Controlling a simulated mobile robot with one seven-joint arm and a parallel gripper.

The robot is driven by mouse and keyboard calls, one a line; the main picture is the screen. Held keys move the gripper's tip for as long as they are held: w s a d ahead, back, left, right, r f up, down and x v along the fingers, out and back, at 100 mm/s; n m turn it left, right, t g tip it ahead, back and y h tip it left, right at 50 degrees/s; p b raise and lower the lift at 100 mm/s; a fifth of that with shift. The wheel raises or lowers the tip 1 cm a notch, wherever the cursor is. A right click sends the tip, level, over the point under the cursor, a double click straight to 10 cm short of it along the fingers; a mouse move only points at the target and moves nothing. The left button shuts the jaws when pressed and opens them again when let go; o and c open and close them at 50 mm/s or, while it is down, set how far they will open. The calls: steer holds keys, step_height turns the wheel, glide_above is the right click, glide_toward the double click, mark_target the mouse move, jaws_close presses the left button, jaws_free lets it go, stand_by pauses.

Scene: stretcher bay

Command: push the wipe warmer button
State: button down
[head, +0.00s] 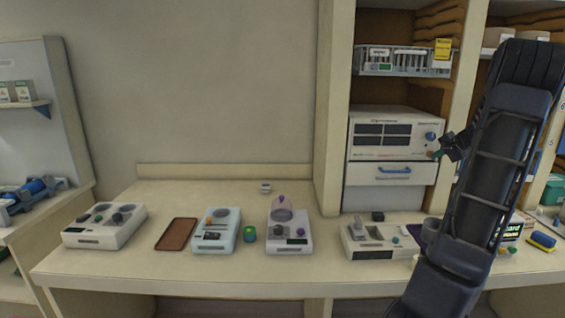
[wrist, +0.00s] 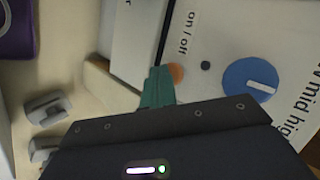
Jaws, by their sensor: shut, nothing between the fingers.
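The wipe warmer (head: 375,123) appears to be the white box in the cabinet, with dark display windows and a blue knob (head: 430,136); its label is too small to read. In the wrist view its panel fills the right side, with "on / off" lettering, an orange button (wrist: 178,72), a small dark dot (wrist: 205,66) and the blue knob (wrist: 249,81). My gripper (wrist: 157,84) is shut and empty, its teal fingertips beside the orange button and overlapping its left edge. Whether they touch it I cannot tell. In the head view my gripper (head: 436,154) is at the box's lower right corner.
A drawer with a blue handle (head: 394,170) is below the box, and a rack of tubes (head: 405,61) is above. The cabinet's upright post (head: 459,75) stands close to my arm. Several small devices and a brown tray (head: 176,234) are on the counter (head: 140,266).

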steer(key=shift+w, duration=0.45)
stand_by(0.5)
steer(key=shift+s, duration=3.4)
